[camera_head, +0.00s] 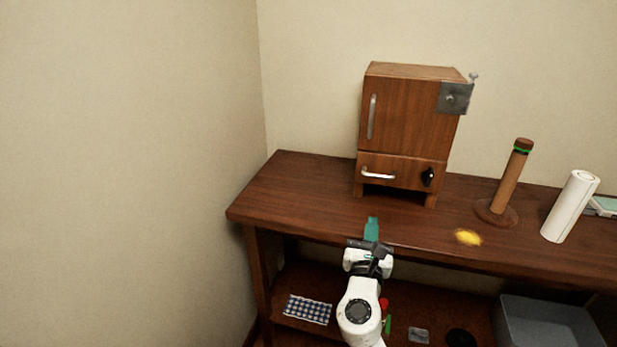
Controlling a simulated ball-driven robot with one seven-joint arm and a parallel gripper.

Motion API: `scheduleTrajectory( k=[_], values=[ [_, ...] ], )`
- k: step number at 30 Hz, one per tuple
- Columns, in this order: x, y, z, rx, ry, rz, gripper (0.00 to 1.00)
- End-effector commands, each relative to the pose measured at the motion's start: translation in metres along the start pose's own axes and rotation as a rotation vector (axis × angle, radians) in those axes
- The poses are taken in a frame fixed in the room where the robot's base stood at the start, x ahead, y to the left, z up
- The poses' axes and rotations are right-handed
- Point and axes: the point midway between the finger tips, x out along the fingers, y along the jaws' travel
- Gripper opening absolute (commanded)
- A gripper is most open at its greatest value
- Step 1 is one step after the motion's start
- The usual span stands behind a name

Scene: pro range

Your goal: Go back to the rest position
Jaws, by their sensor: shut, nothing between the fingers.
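My gripper (371,244) is at the end of my white arm, low in the middle of the head view, at the front edge of the wooden table (310,190). It is shut and holds nothing. A flat teal shape (371,229) shows right at its tip; I cannot tell whether it is part of the gripper or lies on the table. My arm hides part of the table's front edge and the lower shelf.
A wooden cabinet (410,115) stands at the back of the table. To the right are a yellow patch (468,237), a wooden post (511,182) and a white roll (570,207). Below are a checked cloth (307,309) and a grey bin (545,325). The table's left end is clear.

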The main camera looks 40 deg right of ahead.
Motion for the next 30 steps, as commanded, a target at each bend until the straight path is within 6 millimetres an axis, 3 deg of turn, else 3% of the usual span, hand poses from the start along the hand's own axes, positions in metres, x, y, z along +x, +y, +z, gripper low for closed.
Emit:
scheduleTrajectory(
  k=[8,14,18,21,26,30],
  values=[
    [-0.003,-0.006,-0.001,0.05,0.011,-0.016,0.0],
    [-0.031,-0.059,-0.018,0.517,0.125,-0.203,0.0],
    [-0.067,-0.098,-0.051,0.934,0.255,-0.42,0.0],
    [-0.099,-0.116,-0.079,1.193,0.359,-0.6,0.0],
    [-0.165,-0.126,-0.12,1.518,0.539,-0.941,0.0],
    [-0.233,-0.122,-0.142,1.678,0.694,-1.279,0.0]
  ],
)
